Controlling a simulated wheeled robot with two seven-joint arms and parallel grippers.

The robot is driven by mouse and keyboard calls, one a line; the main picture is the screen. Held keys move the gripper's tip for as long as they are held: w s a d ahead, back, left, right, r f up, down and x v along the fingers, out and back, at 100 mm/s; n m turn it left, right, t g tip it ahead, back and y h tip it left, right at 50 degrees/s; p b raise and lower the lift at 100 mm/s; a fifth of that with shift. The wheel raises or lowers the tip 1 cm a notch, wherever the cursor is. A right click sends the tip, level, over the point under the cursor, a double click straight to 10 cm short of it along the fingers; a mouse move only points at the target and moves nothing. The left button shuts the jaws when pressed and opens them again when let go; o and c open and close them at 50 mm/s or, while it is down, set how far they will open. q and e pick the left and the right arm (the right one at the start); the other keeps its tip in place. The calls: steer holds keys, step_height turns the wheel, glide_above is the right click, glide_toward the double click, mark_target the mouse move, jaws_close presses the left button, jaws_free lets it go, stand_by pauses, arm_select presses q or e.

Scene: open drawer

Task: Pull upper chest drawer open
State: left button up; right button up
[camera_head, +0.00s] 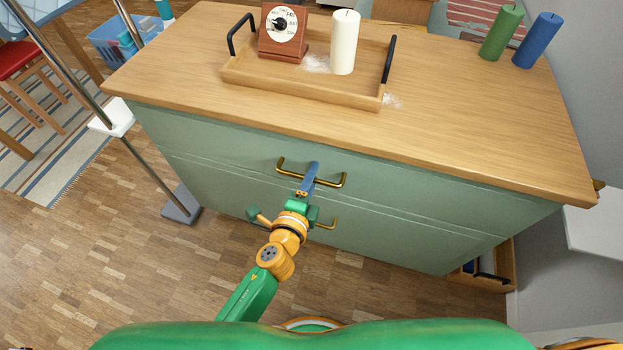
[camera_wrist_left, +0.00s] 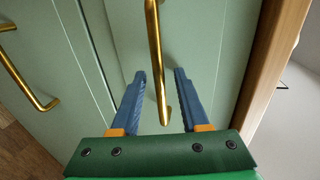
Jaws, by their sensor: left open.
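The green chest (camera_head: 420,195) has an upper drawer (camera_head: 230,150) whose front looks shut, flush with the chest. Its brass bar handle (camera_head: 335,181) is on the drawer front. My left gripper (camera_head: 313,168) is at this handle in the head view. In the left wrist view, the two blue fingers of my left gripper (camera_wrist_left: 158,75) are apart, with the end of the upper handle (camera_wrist_left: 156,50) between them. I see no clear contact with either finger. The lower drawer's handle (camera_wrist_left: 35,90) shows at the left. My right gripper is in neither view.
On the wooden top (camera_head: 450,110) stands a tray (camera_head: 300,88) with a clock (camera_head: 283,35) and a white candle (camera_head: 344,45). Green (camera_head: 501,35) and blue (camera_head: 538,42) candles stand at the back right. A metal stand (camera_head: 150,165) is left of the chest. Open floor (camera_head: 130,270) lies in front.

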arm_select(q)
jaws_close()
stand_by(1.4)
